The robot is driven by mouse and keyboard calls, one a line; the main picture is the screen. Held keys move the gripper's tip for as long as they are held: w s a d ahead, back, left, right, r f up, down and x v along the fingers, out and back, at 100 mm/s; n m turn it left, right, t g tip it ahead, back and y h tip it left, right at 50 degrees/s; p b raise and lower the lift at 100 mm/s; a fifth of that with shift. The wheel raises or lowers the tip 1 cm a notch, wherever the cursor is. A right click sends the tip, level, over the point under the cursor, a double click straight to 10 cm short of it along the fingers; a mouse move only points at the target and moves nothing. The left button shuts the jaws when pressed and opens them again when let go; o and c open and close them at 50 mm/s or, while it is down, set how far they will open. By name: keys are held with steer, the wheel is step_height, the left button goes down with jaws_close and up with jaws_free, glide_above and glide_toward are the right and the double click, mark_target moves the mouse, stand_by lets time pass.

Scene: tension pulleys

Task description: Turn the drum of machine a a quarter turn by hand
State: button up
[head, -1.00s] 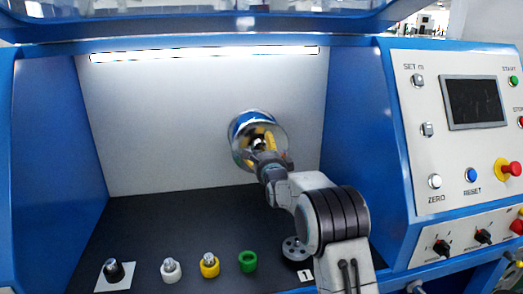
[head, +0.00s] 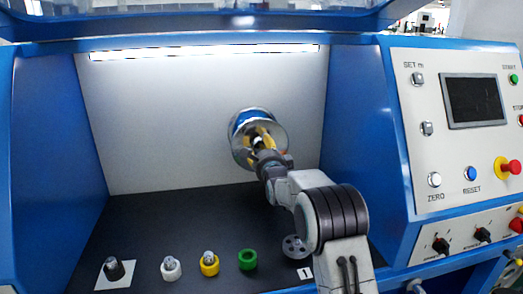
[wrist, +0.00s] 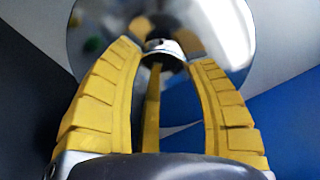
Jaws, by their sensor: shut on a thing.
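The drum (head: 240,124) is a shiny metal disc with a blue part behind it, on the back wall of the blue machine. In the wrist view its polished face (wrist: 225,35) fills the top middle. A small hub with a dark collar (wrist: 160,46) stands out at its centre. My gripper (head: 259,141) reaches the drum from the front right. Its yellow fingers (wrist: 158,56) are closed around the hub, one on each side, with a third finger partly seen between them. The hub is mostly hidden by the fingers in the head view.
On the dark floor stand a black pulley (head: 115,270) on a white card, a white one (head: 171,268), a yellow one (head: 209,264) and a green ring (head: 247,260). A grey disc (head: 295,246) lies beside my arm. A control panel (head: 455,150) is at the right.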

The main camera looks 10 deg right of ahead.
steer(key=shift+r, duration=0.15)
steer(key=shift+c, duration=1)
steer(key=shift+b, duration=0.45)
